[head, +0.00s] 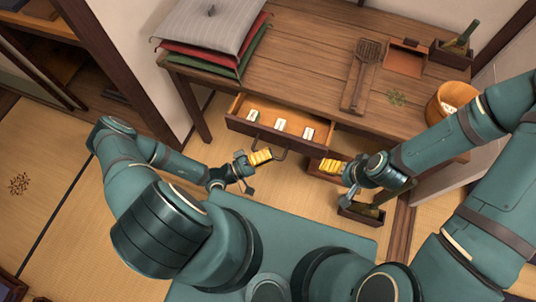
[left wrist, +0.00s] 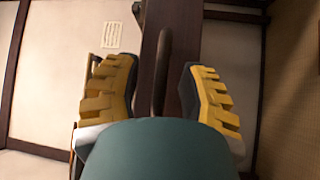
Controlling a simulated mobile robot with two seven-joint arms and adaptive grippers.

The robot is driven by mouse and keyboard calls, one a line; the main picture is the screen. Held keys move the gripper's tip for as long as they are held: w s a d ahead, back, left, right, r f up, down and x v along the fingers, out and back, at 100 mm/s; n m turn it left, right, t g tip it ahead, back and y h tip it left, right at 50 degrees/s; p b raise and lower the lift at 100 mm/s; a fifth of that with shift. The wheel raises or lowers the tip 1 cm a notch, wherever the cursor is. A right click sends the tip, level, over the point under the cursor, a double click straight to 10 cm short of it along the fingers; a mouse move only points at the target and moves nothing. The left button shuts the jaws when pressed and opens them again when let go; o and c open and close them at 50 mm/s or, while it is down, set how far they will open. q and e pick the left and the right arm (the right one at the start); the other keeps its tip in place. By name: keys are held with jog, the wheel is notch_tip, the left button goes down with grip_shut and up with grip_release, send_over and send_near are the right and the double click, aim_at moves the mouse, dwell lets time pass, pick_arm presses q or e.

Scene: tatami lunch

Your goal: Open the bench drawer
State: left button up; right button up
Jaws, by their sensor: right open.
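The bench drawer (head: 300,146) stands pulled out from under the wooden bench (head: 310,55), and its inside shows several small pale pieces. A dark bar handle (head: 284,155) is on its front. My left gripper (head: 260,157) is at the handle. In the left wrist view the handle (left wrist: 162,75) lies between the two yellow finger pads, with a gap on each side, so the gripper is open around it. The drawer front is the dark panel behind it (left wrist: 187,40). My right gripper (head: 331,167) is open and empty, to the right of the drawer.
On the bench are stacked cushions (head: 211,25), a slotted wooden spatula (head: 362,75), a brown tray (head: 406,58), a dark box with a bottle (head: 453,52) and a round wooden tub (head: 450,100). A small dark box (head: 362,212) stands on the floor below my right gripper.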

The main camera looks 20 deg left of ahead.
pick_arm(q)
jog(key=shift+a, duration=0.1)
jog(key=v, duration=1.2)
jog(key=s+d+r+m+g+y, duration=0.1)
jog(key=s+d+m+g+y, duration=0.2)
jog(key=g, duration=0.5)
jog(key=s+d+r+m+g+y, duration=0.1)
jog(key=d+m+g, duration=0.3)
jog(key=g, duration=0.5)
jog(key=w+d+r+n+t+y, duration=0.1)
jog(key=w+d+r+t+y, duration=0.3)
jog(key=w+r, duration=0.4)
jog(key=shift+w+d+r+n+t+y, duration=0.35)
jog(key=shift+t+y, duration=0.35)
jog(key=shift+y, duration=0.5)
